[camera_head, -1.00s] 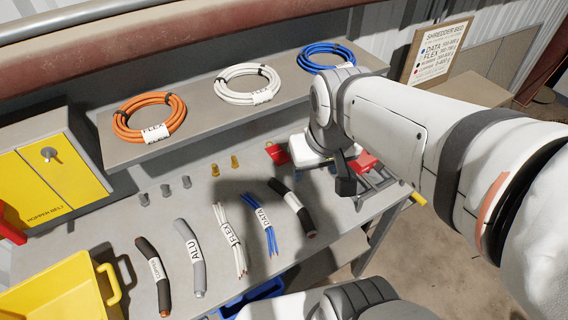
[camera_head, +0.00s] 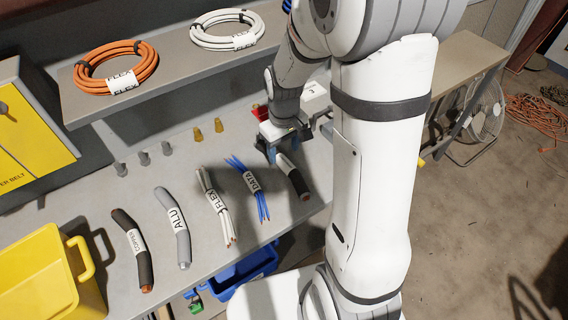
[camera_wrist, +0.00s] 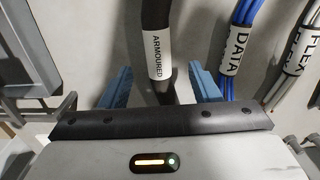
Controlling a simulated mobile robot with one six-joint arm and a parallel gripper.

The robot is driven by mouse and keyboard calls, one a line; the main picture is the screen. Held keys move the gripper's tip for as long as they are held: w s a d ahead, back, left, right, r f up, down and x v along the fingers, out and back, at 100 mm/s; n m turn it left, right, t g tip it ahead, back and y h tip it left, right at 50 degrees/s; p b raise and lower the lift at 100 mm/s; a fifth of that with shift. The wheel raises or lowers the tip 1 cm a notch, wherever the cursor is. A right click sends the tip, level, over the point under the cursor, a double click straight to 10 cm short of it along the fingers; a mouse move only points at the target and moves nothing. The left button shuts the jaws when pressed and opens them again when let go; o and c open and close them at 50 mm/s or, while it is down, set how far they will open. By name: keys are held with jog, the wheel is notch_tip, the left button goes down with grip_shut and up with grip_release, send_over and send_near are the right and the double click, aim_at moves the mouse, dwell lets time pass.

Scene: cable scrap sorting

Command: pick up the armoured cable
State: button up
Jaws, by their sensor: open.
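The armoured cable (camera_wrist: 156,50) is a thick black piece with a white label reading ARMOURED, seen in the wrist view between the two blue fingers. In the head view the armoured cable (camera_head: 295,180) lies at the right end of the row on the bench, its upper part hidden by my gripper. My gripper (camera_head: 273,152) is over its far end, fingers pointing down; in the wrist view my gripper (camera_wrist: 160,88) is open, with one finger on each side of the cable and a gap at both sides. I cannot tell whether the fingers are level with it.
The blue DATA bundle (camera_head: 253,184) lies close beside the armoured cable, then the white FLEX bundle (camera_head: 215,205), the grey ALU cable (camera_head: 175,225) and the COPPER cable (camera_head: 133,247). A yellow bin (camera_head: 45,275) stands at the left. Cable coils lie on the shelf (camera_head: 180,75) behind.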

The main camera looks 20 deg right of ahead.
aim_at(285, 161)
notch_tip(285, 161, down, 5)
jog(key=shift+s+d, duration=0.15)
jog(key=shift+c, duration=0.4)
grip_shut()
